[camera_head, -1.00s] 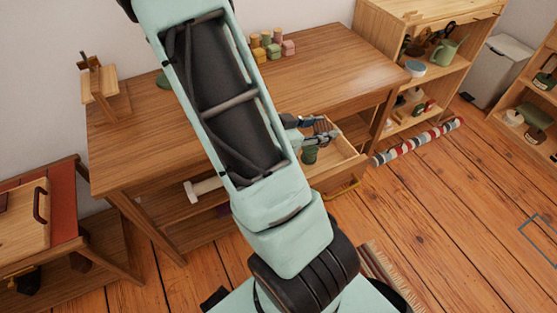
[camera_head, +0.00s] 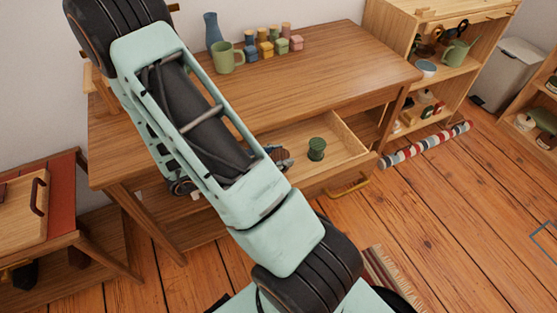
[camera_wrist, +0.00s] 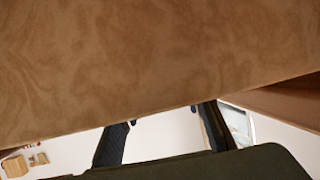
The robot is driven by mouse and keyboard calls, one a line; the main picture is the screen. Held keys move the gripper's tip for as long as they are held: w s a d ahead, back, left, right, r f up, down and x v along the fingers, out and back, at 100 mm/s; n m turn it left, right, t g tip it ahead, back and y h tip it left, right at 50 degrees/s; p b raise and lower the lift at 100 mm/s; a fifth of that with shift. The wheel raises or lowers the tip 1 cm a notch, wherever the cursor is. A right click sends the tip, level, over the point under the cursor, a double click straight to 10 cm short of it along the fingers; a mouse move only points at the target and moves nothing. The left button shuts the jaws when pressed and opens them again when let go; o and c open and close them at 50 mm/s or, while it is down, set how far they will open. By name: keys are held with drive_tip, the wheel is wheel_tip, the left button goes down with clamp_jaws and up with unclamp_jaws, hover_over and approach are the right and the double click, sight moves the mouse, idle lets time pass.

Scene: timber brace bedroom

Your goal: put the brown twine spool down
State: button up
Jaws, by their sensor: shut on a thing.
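My gripper (camera_head: 282,157) shows only in small part in the head view, low beside the table front at the left of the open drawer (camera_head: 347,140); my arm hides the rest. In the wrist view, its two dark fingers (camera_wrist: 165,130) reach up behind the edge of a broad brown surface (camera_wrist: 160,65), and their tips are hidden. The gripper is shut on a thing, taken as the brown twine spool. I cannot tell whether the brown surface is the spool or furniture close to the camera. A dark green spool-like thing (camera_head: 316,149) stands upright in the drawer.
The wooden table (camera_head: 340,75) holds a green mug (camera_head: 228,57), a blue vase (camera_head: 212,30) and several small coloured blocks at the back. Its front right is clear. A striped roll (camera_head: 425,146) lies on the floor. A bench (camera_head: 60,220) stands at the left.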

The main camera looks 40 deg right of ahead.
drive_tip(key=shift+f, duration=0.4)
drive_tip(key=shift+f, duration=0.2)
drive_tip(key=o, duration=1.1)
drive_tip(key=shift+r, duration=0.1)
drive_tip(key=shift+a+r, duration=0.15)
drive_tip(key=shift+r, duration=0.1)
drive_tip(key=p+v, duration=0.2)
drive_tip(key=v, duration=0.9)
drive_tip(key=shift+w+a+r+p, duration=0.1)
drive_tip(key=shift+a+p, duration=0.15)
drive_tip(key=shift+p, duration=0.15)
